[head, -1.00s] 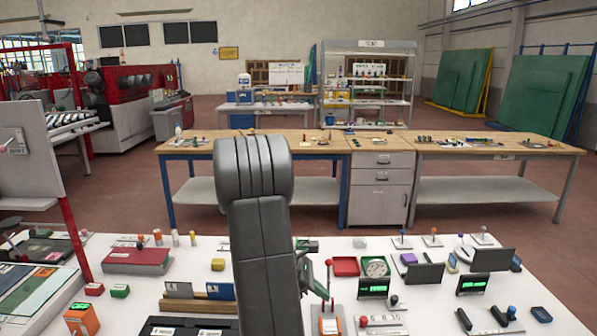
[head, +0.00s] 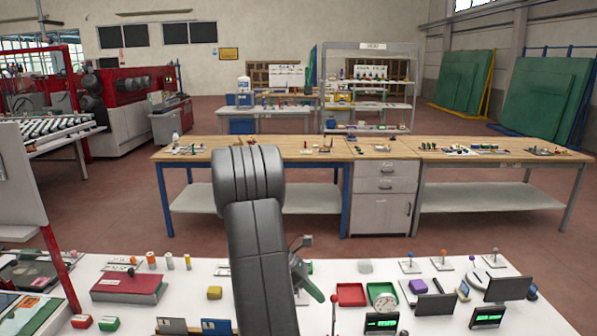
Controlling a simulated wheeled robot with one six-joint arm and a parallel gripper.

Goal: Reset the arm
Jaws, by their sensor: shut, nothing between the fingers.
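My arm rises in the middle of the head view and hides part of the white table (head: 240,268) behind it. My gripper (head: 320,297) shows just right of the arm as a narrow grey-green shape, slanting down to the right. It is shut and empty. Its base is partly hidden by my arm. Its tip appears close to a red-topped lever (head: 333,299); I cannot tell whether they touch.
A wooden workbench (head: 280,148) stands beyond, across open floor.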

